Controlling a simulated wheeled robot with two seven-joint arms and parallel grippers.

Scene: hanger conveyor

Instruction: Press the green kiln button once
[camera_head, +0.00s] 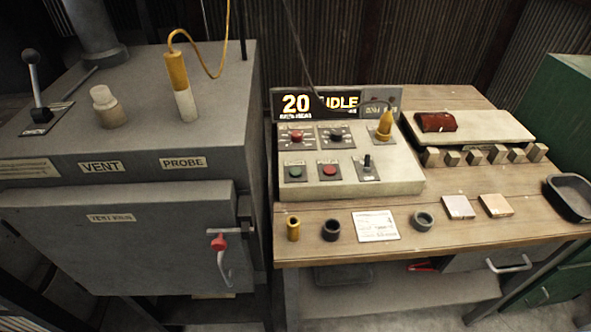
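The control box (398,178) sits on the wooden bench, with two rows of controls on its sloped face. A green button (295,172) is at its lower left. A red button (329,170) is just right of it, and another red control (296,136) is above. A small lever (367,162) is at the lower right of the panel. The display (315,104) behind the box reads "20" and "IDLE". The small labels by the buttons are too small to read. The grey kiln (130,236) stands on the left, its door shut. Neither of my grippers is in view.
A yellow-white probe (181,88) on a cable and a lever (36,88) stand on the kiln top. Small rings, a card (376,226) and tiles lie along the bench front. A black tray (569,197) is at the right edge. A cable hangs above the control box.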

